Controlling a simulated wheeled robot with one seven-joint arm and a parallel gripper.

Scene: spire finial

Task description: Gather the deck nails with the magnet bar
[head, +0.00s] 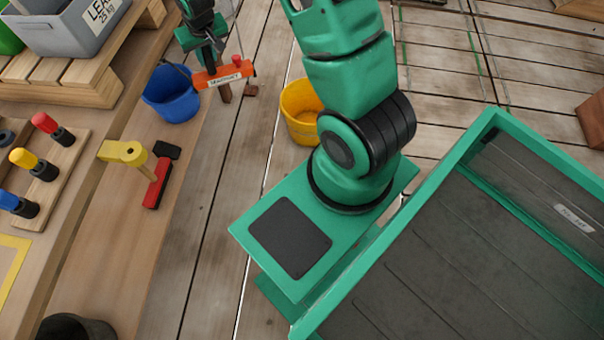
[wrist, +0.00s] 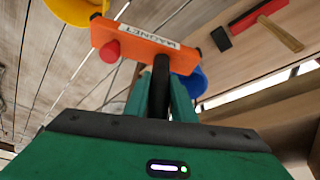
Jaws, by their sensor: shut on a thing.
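My gripper (head: 208,60) is shut on the dark handle of the orange magnet bar (head: 224,76). The bar carries a white "MAGNET" label and a red knob, and hangs above the deck between the blue and yellow buckets. In the wrist view my gripper (wrist: 160,95) pinches the handle, and the magnet bar (wrist: 145,43) spans across beyond the fingertips. The blue bucket (head: 170,97) is just left of the bar; the yellow bucket (head: 301,115) stands to its right. I cannot make out any nails on the deck or on the bar's underside.
A grey crate (head: 70,25) sits on a pallet at upper left. A small brown block (head: 251,90) lies on the planks right of the bar.

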